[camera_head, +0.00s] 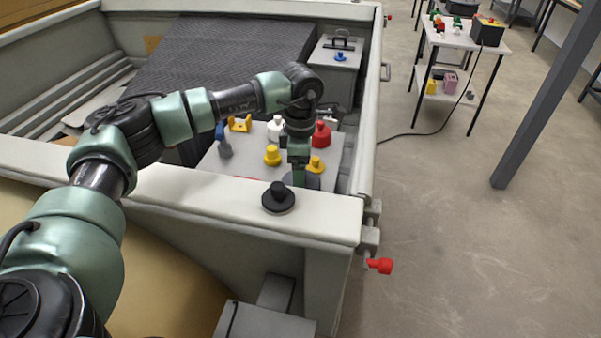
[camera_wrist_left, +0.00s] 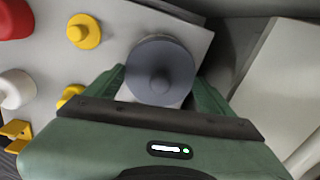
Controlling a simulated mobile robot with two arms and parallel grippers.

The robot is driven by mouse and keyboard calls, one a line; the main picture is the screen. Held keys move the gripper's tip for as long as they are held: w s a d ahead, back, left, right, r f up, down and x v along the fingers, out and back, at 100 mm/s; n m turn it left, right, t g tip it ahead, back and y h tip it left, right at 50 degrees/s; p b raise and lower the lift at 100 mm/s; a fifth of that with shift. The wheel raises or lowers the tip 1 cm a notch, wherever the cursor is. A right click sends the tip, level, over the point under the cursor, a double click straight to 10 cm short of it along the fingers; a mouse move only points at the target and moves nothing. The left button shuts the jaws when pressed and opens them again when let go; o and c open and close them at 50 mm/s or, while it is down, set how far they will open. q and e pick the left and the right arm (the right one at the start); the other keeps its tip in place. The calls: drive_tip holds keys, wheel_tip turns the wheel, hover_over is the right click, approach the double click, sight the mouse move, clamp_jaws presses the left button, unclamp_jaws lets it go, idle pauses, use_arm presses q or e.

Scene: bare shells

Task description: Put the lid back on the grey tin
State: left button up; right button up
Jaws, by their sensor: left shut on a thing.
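My left gripper (camera_head: 299,178) points down just behind the near white ledge. It is shut on a round grey knobbed piece (camera_wrist_left: 160,70), which sits between its two green fingers (camera_wrist_left: 162,82) in the left wrist view. The grey piece (camera_head: 312,182) is partly hidden by the gripper in the head view. It looks like a lid from above; I cannot tell whether a tin is under it or whether it touches the board below. A black knobbed disc (camera_head: 278,199) lies on the ledge in front of the gripper. My right gripper is not in view.
On the light board (camera_wrist_left: 130,25) are a red piece (camera_head: 321,134), a white piece (camera_head: 275,128) and several yellow pieces (camera_head: 272,155). A blue-topped piece (camera_head: 223,140) stands left. A grey box (camera_head: 337,58) is behind. The white side wall (camera_head: 369,100) is close on the right.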

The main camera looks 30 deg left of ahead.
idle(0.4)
use_arm(q)
drive_tip(key=o, duration=1.3)
drive_tip(key=shift+o, duration=0.2)
drive_tip(key=shift+r+p, duration=1.9)
drive_tip(key=shift+r, duration=1.6)
clamp_jaws()
